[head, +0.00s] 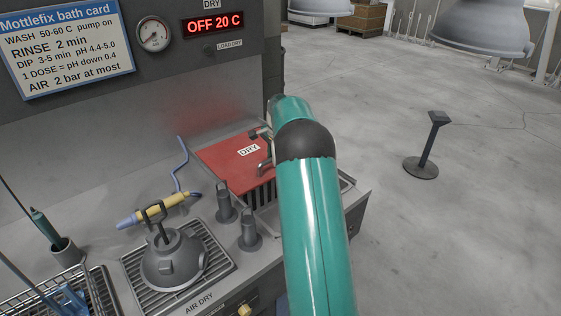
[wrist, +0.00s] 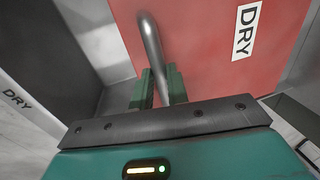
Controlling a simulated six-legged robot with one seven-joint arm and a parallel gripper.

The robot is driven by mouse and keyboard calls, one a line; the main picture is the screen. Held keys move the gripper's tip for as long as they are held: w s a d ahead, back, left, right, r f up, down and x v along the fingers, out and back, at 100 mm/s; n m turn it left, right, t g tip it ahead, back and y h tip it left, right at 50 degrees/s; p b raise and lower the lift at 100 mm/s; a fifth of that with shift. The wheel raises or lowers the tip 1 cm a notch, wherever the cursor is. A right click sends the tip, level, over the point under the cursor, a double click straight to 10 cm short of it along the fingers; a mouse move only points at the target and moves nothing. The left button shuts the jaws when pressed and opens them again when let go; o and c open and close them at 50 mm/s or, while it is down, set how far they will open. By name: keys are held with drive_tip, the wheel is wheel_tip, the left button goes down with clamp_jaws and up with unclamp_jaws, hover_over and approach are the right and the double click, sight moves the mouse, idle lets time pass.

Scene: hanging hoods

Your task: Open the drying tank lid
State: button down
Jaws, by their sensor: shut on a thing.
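The drying tank lid (head: 222,158) is a red panel with a white DRY label, at the back right of the grey counter in the head view. It fills much of the wrist view (wrist: 205,45). Its metal handle (wrist: 151,45) is a bent bar standing out from the red face. My gripper (wrist: 160,88) is shut on this handle, with a green finger on each side of the bar. In the head view my gripper (head: 264,150) is partly hidden by my arm. A dark slotted area (head: 262,196) shows below the lid's near edge; the lid's exact angle is hard to tell.
Two grey posts (head: 249,232) stand on the counter before the lid. A grey hood part (head: 172,262) sits on the air dry rack, with a yellow and blue tool (head: 155,209) behind it. The panel display (head: 213,25) reads OFF 20 C. Open floor lies right, with a black stand (head: 428,145).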

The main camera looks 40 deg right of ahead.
drive_tip(key=shift+w+r, duration=0.1)
drive_tip(key=shift+w, duration=2.55)
drive_tip(key=c, duration=1.4)
unclamp_jaws()
drive_tip(key=shift+o, duration=0.2)
wheel_tip(320, 180, up, 14)
drive_tip(key=s, duration=0.2)
drive_tip(key=shift+s+f, duration=0.25)
drive_tip(key=shift+s, duration=0.05)
